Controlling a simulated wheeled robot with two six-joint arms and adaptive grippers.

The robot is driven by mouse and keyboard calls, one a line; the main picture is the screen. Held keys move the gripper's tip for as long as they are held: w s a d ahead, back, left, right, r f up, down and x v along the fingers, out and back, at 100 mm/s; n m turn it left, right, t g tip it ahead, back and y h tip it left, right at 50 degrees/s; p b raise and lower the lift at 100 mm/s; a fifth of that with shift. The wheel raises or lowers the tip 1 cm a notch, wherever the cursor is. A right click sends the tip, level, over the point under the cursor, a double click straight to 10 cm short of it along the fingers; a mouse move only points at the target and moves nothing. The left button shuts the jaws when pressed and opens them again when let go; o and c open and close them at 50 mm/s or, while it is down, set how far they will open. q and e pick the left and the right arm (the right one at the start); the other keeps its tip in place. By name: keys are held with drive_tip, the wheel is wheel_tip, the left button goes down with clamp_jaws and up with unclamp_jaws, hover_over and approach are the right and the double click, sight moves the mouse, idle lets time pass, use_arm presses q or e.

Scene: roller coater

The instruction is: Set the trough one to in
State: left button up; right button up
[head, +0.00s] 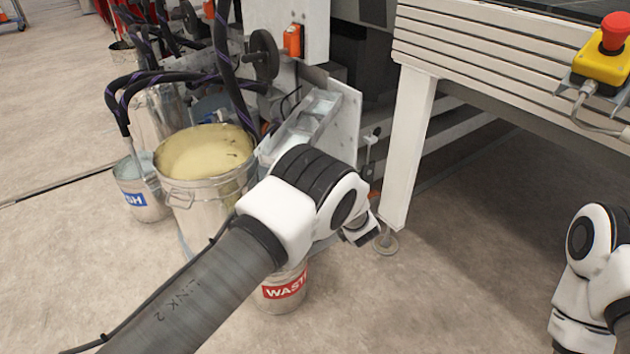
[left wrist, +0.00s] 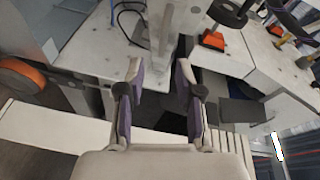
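The metal trough (head: 309,118) is an angled, silvery channel at the lower side of the machine, beside a white upright plate, in the head view. My left arm crosses in front of its lower end and hides part of that area. In the left wrist view my left gripper (left wrist: 159,72) is open, with two separate purple-sided fingers and a clear gap between them. A pale upright part (left wrist: 166,35) of the machine stands beyond the gap, with no contact visible. My right gripper is outside the view; only my right arm shows.
A large bucket of yellowish liquid (head: 205,150), a WASH bucket (head: 140,200) and a WASTE bucket (head: 283,297) stand by the machine. A white machine leg (head: 408,150) is close to my left wrist. A red emergency stop button (head: 614,32) is at upper right. Floor at lower middle is clear.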

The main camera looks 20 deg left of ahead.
use_arm(q)
drive_tip(key=b+x, duration=0.3)
drive_tip(key=x, duration=0.4)
drive_tip(key=shift+w+a, duration=0.15)
drive_tip(key=shift+r, duration=0.1)
clamp_jaws()
